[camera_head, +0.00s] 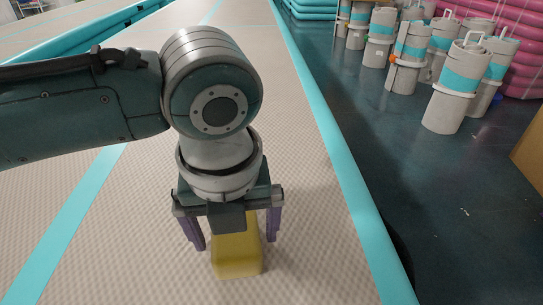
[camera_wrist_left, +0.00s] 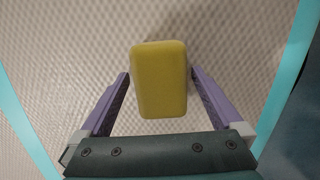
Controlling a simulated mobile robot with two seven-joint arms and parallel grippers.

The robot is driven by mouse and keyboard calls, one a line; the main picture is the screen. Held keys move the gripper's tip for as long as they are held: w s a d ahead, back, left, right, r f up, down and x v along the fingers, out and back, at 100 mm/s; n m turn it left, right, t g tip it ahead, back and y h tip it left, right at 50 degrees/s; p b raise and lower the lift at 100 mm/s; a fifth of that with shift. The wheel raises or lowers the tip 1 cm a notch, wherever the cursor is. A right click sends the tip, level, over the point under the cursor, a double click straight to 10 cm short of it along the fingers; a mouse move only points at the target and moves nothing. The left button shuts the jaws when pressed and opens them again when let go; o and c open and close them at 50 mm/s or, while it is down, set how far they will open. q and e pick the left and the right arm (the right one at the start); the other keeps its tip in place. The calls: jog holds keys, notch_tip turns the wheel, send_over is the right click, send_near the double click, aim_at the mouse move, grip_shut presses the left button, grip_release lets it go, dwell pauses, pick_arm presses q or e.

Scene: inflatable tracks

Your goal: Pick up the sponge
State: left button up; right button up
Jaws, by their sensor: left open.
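The sponge (camera_head: 237,256) is a yellow block on the pale textured track surface, partly hidden behind my left gripper in the head view. My left gripper (camera_head: 234,240) is open, with one purple finger on either side of the sponge's near part. In the left wrist view the sponge (camera_wrist_left: 160,80) lies between and beyond the two fingertips (camera_wrist_left: 160,75), with a visible gap on each side. Whether the fingers are level with the sponge or above it is hard to tell. My right gripper is not in view.
The inflatable track (camera_head: 300,215) is clear around the sponge and has turquoise edge stripes. Beyond its right edge is a dark floor (camera_head: 430,190). Several grey and turquoise cylinders (camera_head: 452,90) stand there at the back right, before a pink inflatable stack (camera_head: 523,70).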

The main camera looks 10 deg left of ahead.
pick_arm(q)
jog(key=shift+f, duration=0.15)
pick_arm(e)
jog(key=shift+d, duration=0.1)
pick_arm(q)
jog(key=c, duration=1.3)
jog(key=shift+r, duration=0.2)
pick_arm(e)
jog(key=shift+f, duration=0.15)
pick_arm(q)
notch_tip(320, 180, up, 20)
jog(key=p, duration=0.8)
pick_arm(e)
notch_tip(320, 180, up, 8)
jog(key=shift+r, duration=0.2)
pick_arm(q)
jog(key=shift+r, duration=0.1)
